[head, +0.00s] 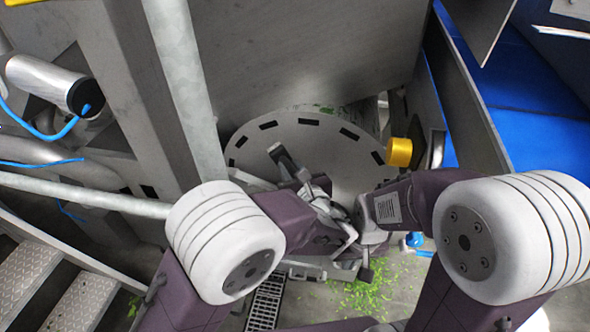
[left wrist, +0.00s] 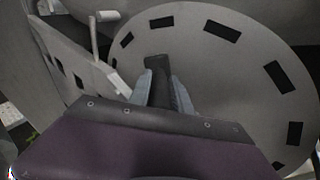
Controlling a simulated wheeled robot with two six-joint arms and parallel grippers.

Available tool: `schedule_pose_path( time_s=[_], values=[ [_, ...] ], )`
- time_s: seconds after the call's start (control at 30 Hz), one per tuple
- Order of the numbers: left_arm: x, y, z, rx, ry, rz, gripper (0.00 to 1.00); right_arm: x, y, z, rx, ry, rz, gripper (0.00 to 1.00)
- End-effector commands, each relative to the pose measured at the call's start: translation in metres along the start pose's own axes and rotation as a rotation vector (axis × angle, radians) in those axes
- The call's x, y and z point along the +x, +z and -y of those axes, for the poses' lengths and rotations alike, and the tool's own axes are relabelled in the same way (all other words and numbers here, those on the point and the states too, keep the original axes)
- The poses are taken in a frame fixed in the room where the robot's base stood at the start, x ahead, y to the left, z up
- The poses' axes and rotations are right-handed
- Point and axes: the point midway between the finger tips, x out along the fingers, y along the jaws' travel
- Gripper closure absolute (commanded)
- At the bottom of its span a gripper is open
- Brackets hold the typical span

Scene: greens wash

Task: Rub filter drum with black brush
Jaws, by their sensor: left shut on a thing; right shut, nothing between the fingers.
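The filter drum (head: 350,160) is a large grey disc with black slots around its rim, in the middle of the head view. It also fills the right of the left wrist view (left wrist: 235,75). My left gripper (head: 303,178) is shut on the black brush (head: 283,158), in front of the drum face. In the left wrist view the brush (left wrist: 160,68) stands between the two grey fingers, its end over the drum face; whether it touches I cannot tell. My right gripper (head: 338,228) is shut and empty, close beside the left one and partly hidden among arm parts.
A grey post (head: 180,75) and a rail (head: 85,195) stand at left, above metal steps (head: 30,265). Green leaf scraps (head: 365,297) lie on the floor below. A blue surface (head: 520,75) lies at upper right.

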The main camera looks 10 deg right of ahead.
Motion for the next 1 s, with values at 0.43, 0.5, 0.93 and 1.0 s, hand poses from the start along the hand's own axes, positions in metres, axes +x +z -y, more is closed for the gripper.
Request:
schedule_pose_path(
  time_s=[0.43,0.5,0.93,1.0],
  values=[
    [0.005,0.009,-0.013,-0.005,0.006,0.005,1.0,0.002,0.002,-0.002,0.001,0.003,0.007,1.0],
    [0.005,0.01,-0.016,-0.004,0.005,0.005,1.0,0.002,0.002,-0.002,0.001,0.003,0.007,1.0],
    [-0.003,0.009,-0.004,-0.003,0.002,0.003,1.0,-0.003,0.002,-0.002,0.001,0.003,0.008,1.0],
    [-0.007,0.007,0.001,-0.004,0.003,0.003,1.0,-0.005,0.002,-0.002,0.001,0.003,0.008,1.0]
  ],
)
